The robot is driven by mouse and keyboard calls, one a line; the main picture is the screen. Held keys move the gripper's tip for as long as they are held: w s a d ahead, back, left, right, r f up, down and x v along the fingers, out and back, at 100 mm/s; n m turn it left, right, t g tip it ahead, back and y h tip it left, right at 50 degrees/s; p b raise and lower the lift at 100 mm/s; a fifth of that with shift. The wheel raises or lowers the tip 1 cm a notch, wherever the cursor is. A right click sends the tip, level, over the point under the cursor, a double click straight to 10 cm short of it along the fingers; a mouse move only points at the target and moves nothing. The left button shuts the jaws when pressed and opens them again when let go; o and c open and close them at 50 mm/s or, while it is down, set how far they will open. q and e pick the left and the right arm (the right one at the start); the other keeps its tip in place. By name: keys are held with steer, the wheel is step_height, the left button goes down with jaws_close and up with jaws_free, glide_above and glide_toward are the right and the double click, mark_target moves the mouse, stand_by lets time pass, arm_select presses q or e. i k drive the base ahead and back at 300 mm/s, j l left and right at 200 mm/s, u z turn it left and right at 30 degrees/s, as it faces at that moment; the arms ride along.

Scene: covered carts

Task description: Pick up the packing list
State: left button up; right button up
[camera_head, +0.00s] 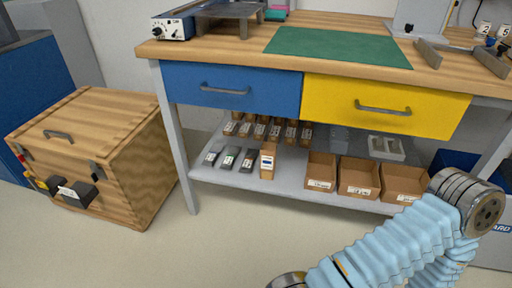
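I cannot make out a packing list for certain in the head view. A wooden crate (118,128) with a metal handle stands on the floor at the left. A dark item with a small white label (67,191) is on the crate's front, low down. My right arm, in a light blue sleeve, crosses the lower right of the picture, but its gripper fingers do not show. My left gripper is out of view.
A workbench with a blue drawer (231,87) and a yellow drawer (385,105) fills the middle and right. Its lower shelf (232,178) holds cardboard bins (358,176) and small labelled boxes. A green mat (338,46) lies on top. The floor (200,240) in front is clear.

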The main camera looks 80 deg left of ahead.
mark_target(69, 193)
steer(key=u, duration=4.45)
steer(key=i+j, duration=0.1)
steer(key=i, duration=0.2)
steer(key=i+j, duration=0.1)
steer(key=i, duration=0.2)
steer(key=i+j+z, duration=0.1)
steer(key=i+z, duration=0.15)
steer(key=z, duration=0.15)
steer(key=i+j+z, duration=0.2)
steer(key=z, duration=0.15)
steer(key=i+j+z, duration=0.4)
steer(key=k+l+z, duration=0.2)
steer(key=i+j, duration=0.1)
